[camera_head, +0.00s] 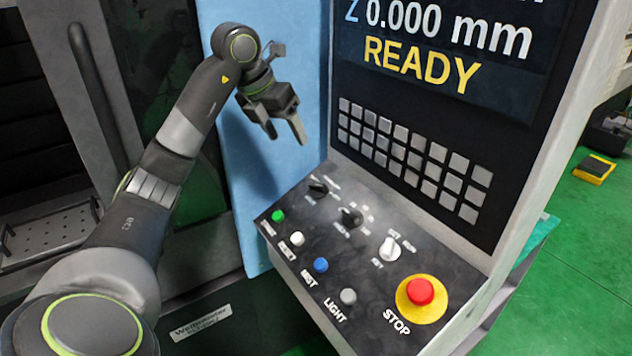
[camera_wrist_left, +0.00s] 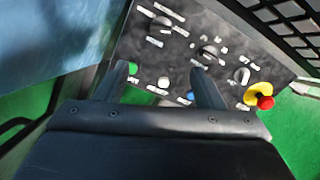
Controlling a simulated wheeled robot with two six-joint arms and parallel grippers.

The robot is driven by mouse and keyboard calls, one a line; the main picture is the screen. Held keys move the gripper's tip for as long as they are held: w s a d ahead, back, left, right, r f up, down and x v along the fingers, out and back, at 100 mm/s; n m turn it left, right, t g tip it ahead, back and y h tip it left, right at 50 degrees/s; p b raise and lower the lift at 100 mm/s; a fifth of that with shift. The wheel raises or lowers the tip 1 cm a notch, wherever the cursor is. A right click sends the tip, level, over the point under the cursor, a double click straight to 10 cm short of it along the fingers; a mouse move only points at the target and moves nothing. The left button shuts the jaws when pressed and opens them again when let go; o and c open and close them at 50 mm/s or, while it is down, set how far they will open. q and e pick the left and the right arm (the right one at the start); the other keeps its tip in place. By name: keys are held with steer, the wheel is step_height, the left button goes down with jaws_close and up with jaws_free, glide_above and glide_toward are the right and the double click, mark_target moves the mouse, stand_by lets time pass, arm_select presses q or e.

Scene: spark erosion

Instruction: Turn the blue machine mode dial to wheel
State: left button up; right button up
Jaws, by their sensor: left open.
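The blue machine (camera_head: 232,120) has a sloped control panel (camera_head: 300,232). Two black dials, one at the upper left (camera_head: 318,188) and one in the middle (camera_head: 351,217), sit on it with a pale key-type knob (camera_head: 389,249) to their right. Their labels are too small to read, so I cannot tell which is the mode dial. My left gripper (camera_head: 287,137) is open and empty, above the panel's upper left end, apart from the dials. The left wrist view shows the upper-left dial (camera_wrist_left: 160,25) and middle dial (camera_wrist_left: 208,55) beyond the fingertips (camera_wrist_left: 159,70). My right gripper is not in view.
Near the panel's front edge are a green button (camera_head: 278,216), a white button (camera_head: 297,239), a blue button (camera_head: 321,265), a grey button (camera_head: 348,297) and a red stop button (camera_head: 420,292). A keypad (camera_head: 410,160) and a screen (camera_head: 440,50) reading READY rise behind.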

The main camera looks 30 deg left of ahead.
mark_target(315, 186)
arm_select(q)
steer(key=p+x, duration=0.5)
steer(key=x, duration=1.1)
steer(key=shift+w+d+f, duration=0.1)
steer(key=shift+d+f, duration=0.05)
steer(key=shift+f, duration=0.15)
steer(key=shift+c, duration=0.3)
steer(key=c, duration=0.9)
